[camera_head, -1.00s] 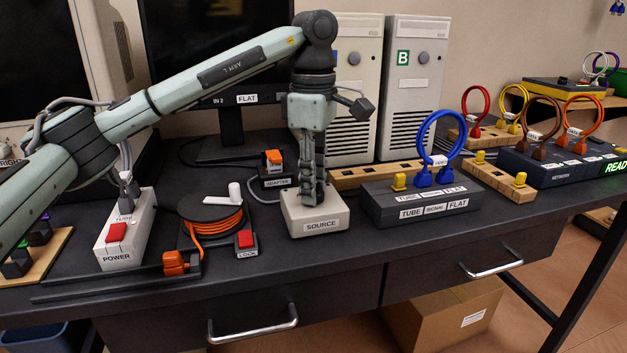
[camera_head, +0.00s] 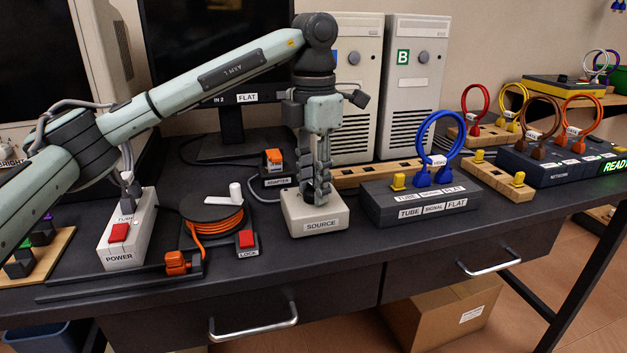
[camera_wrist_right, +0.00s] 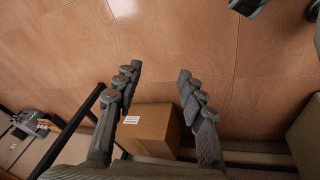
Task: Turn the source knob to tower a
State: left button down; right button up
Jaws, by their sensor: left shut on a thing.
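The source box (camera_head: 318,222) is a beige block labelled SOURCE on the dark desk in the head view. My left gripper (camera_head: 318,194) points straight down onto its top and is shut on the source knob, which its fingers hide. Which way the knob points cannot be seen. Tower B (camera_head: 413,85) stands behind to the right with a green B sign. The tower beside it (camera_head: 357,100) has its sign mostly hidden by my left arm. My right gripper (camera_wrist_right: 160,95) is open and empty over the wooden floor in the right wrist view.
A tube/signal/flat box (camera_head: 420,203) with a blue cable loop stands right of the source box. Left of it are a lock block (camera_head: 247,244), an orange cable reel (camera_head: 215,218) and a power box (camera_head: 122,245). A cardboard box (camera_wrist_right: 152,130) lies on the floor.

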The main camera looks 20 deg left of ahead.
pick_arm(q)
jog(key=n, duration=0.5)
jog(key=shift+r+n, duration=0.1)
jog(key=shift+n, duration=0.2)
dwell(0.4)
jog(key=c, duration=1.2)
grip_release()
jog(key=shift+o, duration=0.2)
notch_tip(320, 180, up, 12)
